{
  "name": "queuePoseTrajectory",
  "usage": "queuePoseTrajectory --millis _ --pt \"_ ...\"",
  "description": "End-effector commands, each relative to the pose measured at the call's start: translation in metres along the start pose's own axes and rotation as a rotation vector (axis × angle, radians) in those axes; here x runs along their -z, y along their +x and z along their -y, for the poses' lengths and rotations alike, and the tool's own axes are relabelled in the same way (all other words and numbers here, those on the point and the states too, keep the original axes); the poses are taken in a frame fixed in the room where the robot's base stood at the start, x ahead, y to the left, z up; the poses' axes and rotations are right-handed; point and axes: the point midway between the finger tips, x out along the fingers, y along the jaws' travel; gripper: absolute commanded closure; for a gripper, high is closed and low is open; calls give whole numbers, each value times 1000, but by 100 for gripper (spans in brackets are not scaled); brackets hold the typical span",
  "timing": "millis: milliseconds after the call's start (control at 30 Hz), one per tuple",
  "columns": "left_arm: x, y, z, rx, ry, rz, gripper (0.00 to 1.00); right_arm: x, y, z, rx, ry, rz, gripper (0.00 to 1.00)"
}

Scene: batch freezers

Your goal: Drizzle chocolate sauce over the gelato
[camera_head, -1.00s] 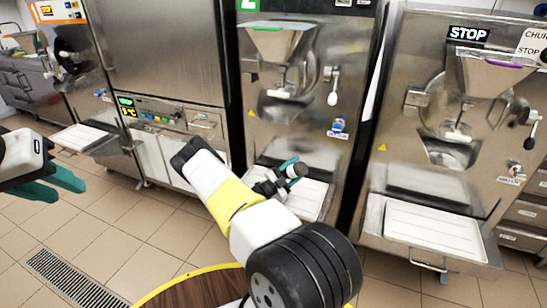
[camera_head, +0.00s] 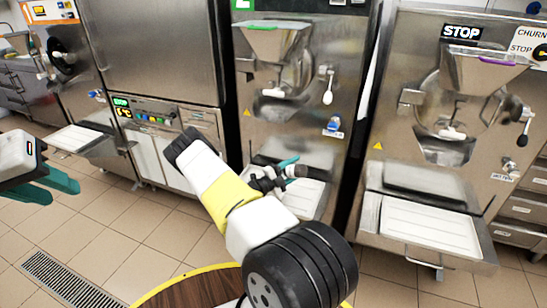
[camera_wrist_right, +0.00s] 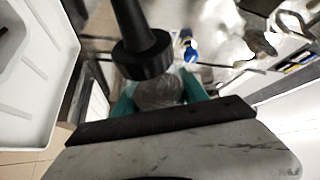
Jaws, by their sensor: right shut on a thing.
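My right gripper (camera_head: 285,170) has teal fingers and is in front of the middle machine's lower tray. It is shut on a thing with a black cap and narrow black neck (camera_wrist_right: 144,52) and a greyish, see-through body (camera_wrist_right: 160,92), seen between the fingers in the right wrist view. I cannot tell whether this is the chocolate sauce bottle. My left gripper (camera_head: 50,188) is at the left edge, above the floor, with its teal fingers apart and nothing between them. I see no gelato in either view.
Steel batch freezers stand along the back: the middle one (camera_head: 345,75) with a white tray, the right one (camera_head: 385,110) with a STOP sign and white tray (camera_head: 430,228). A round wooden top (camera_head: 190,291) with yellow rim is at the bottom.

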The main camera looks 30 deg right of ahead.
Motion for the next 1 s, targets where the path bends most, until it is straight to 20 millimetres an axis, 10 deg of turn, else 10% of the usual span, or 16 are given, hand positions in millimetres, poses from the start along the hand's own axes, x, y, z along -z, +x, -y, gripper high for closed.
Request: queuePoseTrajectory --millis 1000 --pt "0 0 0 0 0 0 67 9 4 23 -169 410 -1 98"
